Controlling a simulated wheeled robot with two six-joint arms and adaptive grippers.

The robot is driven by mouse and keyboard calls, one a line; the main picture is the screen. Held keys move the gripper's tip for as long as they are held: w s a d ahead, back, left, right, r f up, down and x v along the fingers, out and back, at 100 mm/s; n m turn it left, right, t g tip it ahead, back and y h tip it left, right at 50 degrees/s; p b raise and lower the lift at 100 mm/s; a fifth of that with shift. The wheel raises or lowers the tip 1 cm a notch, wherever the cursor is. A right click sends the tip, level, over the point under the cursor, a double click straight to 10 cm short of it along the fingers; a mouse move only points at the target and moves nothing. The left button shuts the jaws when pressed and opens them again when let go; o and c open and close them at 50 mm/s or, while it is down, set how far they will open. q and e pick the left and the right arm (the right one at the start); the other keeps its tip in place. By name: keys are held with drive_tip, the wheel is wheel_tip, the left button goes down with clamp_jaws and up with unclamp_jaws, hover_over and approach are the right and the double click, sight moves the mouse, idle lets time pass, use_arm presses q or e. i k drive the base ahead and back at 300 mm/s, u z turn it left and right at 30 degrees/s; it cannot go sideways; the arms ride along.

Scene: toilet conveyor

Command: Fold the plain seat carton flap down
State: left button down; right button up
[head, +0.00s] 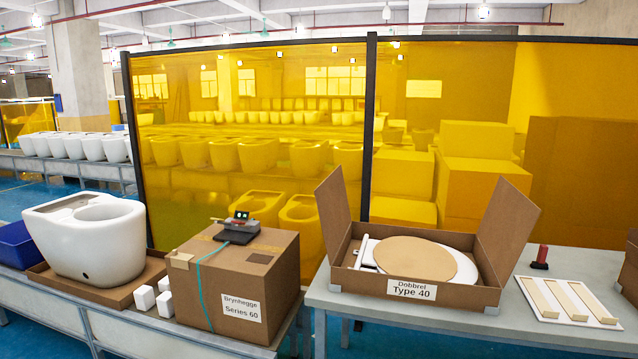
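Inside lies a white toilet seat (484,262), largely covered by a round tan cardboard sheet (415,257). A white strip lies at the left inside the carton. Neither of my grippers is in view.
A closed "Series 60" carton (220,287) with a dark device (237,230) on top stands left of the table. A white toilet bowl (85,240) is further left. Right of the carton are a white board with tan strips (566,301) and a red-handled tool (541,256).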

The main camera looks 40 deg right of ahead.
sight(332, 201)
drive_tip(key=z, duration=0.45)
drive_tip(key=i, duration=1.1)
drive_tip(key=z, duration=1.6)
drive_tip(key=i, duration=1.1)
drive_tip(key=z, duration=0.65)
